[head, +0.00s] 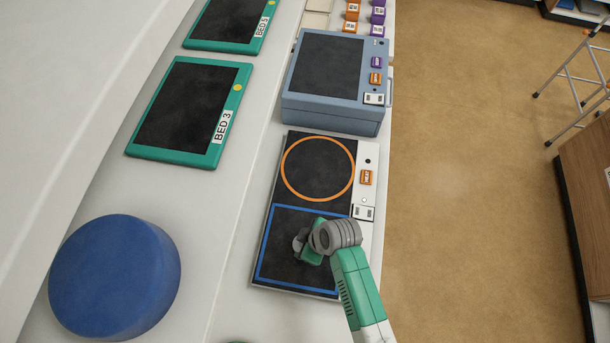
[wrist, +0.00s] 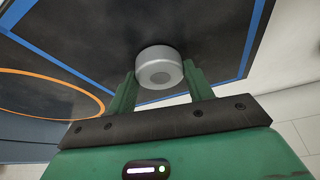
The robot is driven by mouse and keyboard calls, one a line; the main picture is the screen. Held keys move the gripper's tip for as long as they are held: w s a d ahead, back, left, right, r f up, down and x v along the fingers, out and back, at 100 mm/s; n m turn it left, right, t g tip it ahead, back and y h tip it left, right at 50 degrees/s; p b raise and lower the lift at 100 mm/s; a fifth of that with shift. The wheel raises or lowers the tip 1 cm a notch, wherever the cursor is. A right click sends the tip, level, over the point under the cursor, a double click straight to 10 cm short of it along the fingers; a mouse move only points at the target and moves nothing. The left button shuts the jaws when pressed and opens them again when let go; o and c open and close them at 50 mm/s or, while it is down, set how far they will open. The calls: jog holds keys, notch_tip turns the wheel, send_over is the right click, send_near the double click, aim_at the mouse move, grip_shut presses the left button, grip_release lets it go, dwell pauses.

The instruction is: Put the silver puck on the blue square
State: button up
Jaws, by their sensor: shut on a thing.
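The silver puck (wrist: 159,68) is between the two green fingers of my gripper (wrist: 159,82) in the wrist view. My gripper is shut on it. In the head view my gripper (head: 302,244) is over the blue square (head: 263,240), inside its outline, and the puck is mostly hidden by the gripper there. The blue outline also shows around the dark surface in the wrist view (wrist: 252,38). I cannot tell whether the puck touches the surface.
An orange circle (head: 283,167) lies on the same panel beyond the blue square. A blue-grey case (head: 335,113) stands behind it. A blue round cushion-like disc (head: 115,275) is at the left. Green trays (head: 136,150) marked with bed numbers lie further back.

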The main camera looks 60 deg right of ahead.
jog(key=shift+f, duration=0.1)
jog(key=o, duration=1.2)
jog(key=shift+c, duration=0.2)
jog(key=a+v, duration=0.1)
jog(key=v, duration=1.1)
jog(key=shift+d, duration=0.45)
jog(key=x, duration=1.1)
jog(key=shift+w+f, duration=0.15)
jog(key=shift+f, duration=0.2)
jog(key=shift+r, duration=0.45)
